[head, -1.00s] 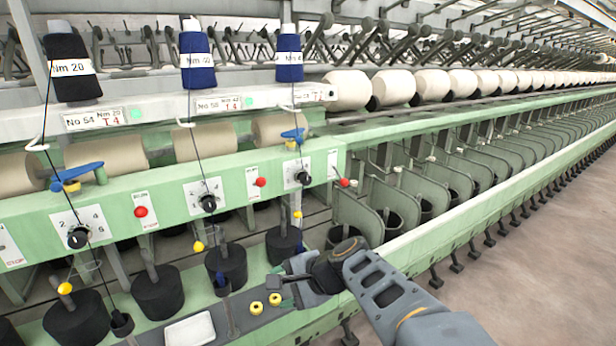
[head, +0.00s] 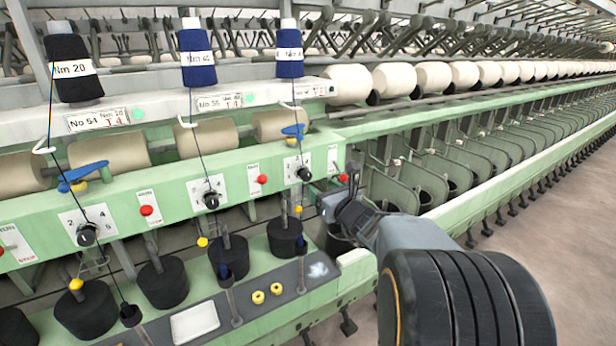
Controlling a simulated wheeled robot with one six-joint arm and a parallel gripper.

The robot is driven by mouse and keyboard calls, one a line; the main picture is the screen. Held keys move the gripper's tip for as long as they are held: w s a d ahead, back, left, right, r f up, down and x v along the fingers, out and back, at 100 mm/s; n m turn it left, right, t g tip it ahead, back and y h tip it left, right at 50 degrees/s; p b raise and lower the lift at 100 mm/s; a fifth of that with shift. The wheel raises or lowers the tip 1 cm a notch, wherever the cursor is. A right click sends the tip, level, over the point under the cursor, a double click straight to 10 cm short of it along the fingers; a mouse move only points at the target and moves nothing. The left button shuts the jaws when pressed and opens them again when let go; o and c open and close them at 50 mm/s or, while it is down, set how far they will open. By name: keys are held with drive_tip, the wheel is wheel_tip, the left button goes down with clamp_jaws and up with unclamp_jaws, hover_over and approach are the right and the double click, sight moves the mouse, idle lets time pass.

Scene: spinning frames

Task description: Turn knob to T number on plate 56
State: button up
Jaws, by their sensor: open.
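A black knob (head: 304,174) sits on a white dial plate on the green panel, the rightmost of several knobs. Above it, the small label plate (head: 318,90) on the rail is too small to read surely. Plates to its left read No 54 (head: 98,119) and what looks like No 55 (head: 222,102). A middle knob (head: 211,200) and a left knob (head: 86,234) sit on their own dials. My gripper (head: 340,184) is open and empty, right of the rightmost knob and apart from it, near the panel's right end. The rightmost knob's pointer direction is unclear.
Red buttons (head: 262,179) sit between the dials. A blue lever (head: 292,130) sticks out above the rightmost knob. Dark bobbins (head: 229,258) stand below the panel. Threads hang from spools (head: 289,55) across the dials. Open floor (head: 530,260) lies right.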

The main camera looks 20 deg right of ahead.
sight(308, 179)
drive_tip(key=w, duration=0.2)
drive_tip(key=w+p, duration=0.1)
drive_tip(key=w, duration=0.2)
drive_tip(key=w+a, duration=0.1)
drive_tip(key=w, duration=0.1)
drive_tip(key=shift+w+p, duration=0.3)
drive_tip(key=shift+w, duration=0.05)
drive_tip(key=shift+d, duration=0.1)
drive_tip(key=c, duration=0.9)
drive_tip(key=shift+f+b, duration=0.1)
drive_tip(key=shift+b, duration=0.35)
